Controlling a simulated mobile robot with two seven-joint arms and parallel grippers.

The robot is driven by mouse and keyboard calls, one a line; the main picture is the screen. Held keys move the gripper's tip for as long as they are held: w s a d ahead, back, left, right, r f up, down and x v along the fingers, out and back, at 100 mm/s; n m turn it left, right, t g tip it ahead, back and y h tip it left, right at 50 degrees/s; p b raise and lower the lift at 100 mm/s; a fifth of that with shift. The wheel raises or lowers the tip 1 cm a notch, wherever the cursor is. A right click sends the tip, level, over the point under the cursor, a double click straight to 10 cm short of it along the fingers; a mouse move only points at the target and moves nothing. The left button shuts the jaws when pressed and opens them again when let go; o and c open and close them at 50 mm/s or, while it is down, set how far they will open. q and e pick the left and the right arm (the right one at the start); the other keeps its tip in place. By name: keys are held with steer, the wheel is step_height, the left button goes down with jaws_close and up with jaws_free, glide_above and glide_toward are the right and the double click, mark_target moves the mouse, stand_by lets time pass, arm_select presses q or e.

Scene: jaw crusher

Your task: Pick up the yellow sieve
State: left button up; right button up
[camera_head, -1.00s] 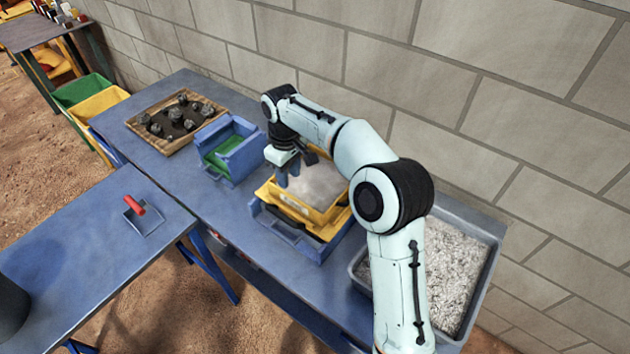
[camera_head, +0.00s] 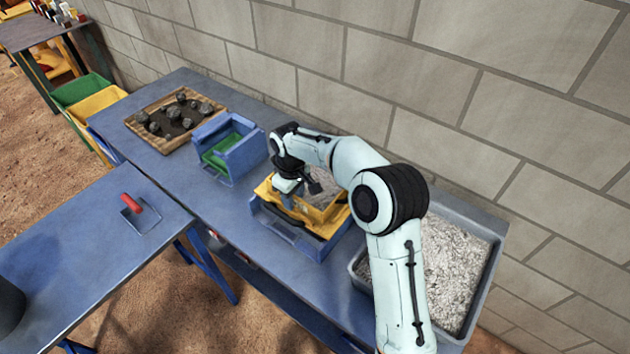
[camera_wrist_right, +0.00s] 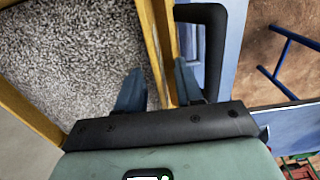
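The yellow sieve (camera_head: 322,214) sits on a blue box (camera_head: 288,233) on the long blue table, with pale grey gravel inside. It also shows in the right wrist view, with its yellow wall (camera_wrist_right: 153,48) beside the gravel. My right gripper (camera_head: 288,190) is down at the sieve's left part. In the right wrist view the fingers of the right gripper (camera_wrist_right: 159,85) are apart, one on the gravel side of the wall and one on the outer side. I cannot see contact with the wall. My left gripper is out of view.
A dark handle (camera_wrist_right: 218,50) stands close outside the sieve wall. A blue box with green inside (camera_head: 228,150) and a wooden tray of rocks (camera_head: 148,113) stand to the left. A grey gravel tray (camera_head: 487,275) is at right. A block wall closes off the back.

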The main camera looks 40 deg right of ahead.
jaws_close()
stand_by(1.2)
steer(key=shift+w+r, duration=0.1)
steer(key=shift+r, duration=0.05)
